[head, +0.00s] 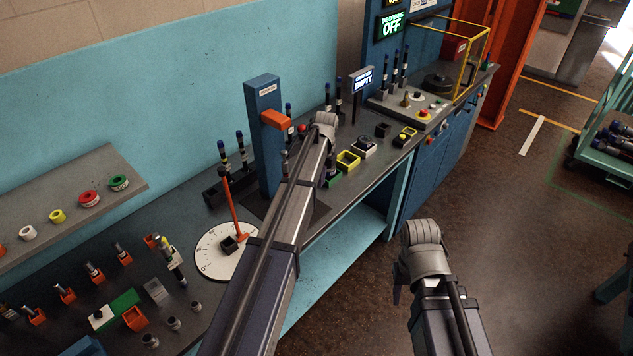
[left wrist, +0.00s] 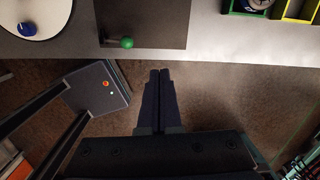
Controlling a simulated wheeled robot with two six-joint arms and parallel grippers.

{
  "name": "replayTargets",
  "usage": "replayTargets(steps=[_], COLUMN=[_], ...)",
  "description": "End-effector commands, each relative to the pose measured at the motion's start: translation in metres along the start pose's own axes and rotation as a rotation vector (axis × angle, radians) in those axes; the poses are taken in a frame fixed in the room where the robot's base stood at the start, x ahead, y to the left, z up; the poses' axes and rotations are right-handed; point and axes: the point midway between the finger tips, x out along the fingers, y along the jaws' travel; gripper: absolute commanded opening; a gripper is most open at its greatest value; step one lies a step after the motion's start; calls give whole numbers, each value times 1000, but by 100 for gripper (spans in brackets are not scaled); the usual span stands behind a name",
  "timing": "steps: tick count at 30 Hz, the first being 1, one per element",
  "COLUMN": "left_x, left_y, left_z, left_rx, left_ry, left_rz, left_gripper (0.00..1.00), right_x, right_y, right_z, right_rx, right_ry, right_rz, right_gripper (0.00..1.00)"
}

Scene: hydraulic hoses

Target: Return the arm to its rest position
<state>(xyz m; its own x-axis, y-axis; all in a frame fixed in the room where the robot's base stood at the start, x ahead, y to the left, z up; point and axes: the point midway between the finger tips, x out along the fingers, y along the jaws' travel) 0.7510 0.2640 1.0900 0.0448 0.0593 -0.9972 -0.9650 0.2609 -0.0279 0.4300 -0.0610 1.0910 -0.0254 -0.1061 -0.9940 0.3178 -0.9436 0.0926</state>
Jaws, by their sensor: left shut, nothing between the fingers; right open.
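My left arm (head: 290,200) reaches up from the bottom of the head view over the front of the grey workbench (head: 190,270). Its gripper is hidden behind the arm there. In the left wrist view my left gripper (left wrist: 160,73) has its dark fingers together with nothing between them, over brown floor just off the bench edge. My right arm (head: 430,270) hangs over the floor right of the bench. Its gripper is mostly hidden behind the wrist; only a dark finger part (head: 397,292) shows, and it is open.
A blue post press (head: 266,140) with an orange arm and a white dial (head: 215,262) with a red pointer stand on the bench. A green-knobbed lever (left wrist: 127,43) lies near my left fingers. Floor (head: 530,260) on the right is clear.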

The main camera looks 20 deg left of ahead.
Motion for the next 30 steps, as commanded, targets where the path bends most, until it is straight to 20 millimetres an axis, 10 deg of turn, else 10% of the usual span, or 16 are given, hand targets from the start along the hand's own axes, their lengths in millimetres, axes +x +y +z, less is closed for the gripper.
replayTargets(steps=[18,30], left_x=[1,34], left_y=[3,113], left_z=[-8,-170], left_rx=[-21,-668], left_ry=[0,-16], left_rz=[1,37], left_gripper=[0,0], right_x=[2,48], right_y=[0,-4], right_z=[0,-3], right_rx=[0,-4], right_ry=[0,0], right_rz=[0,1], right_gripper=[50,50])
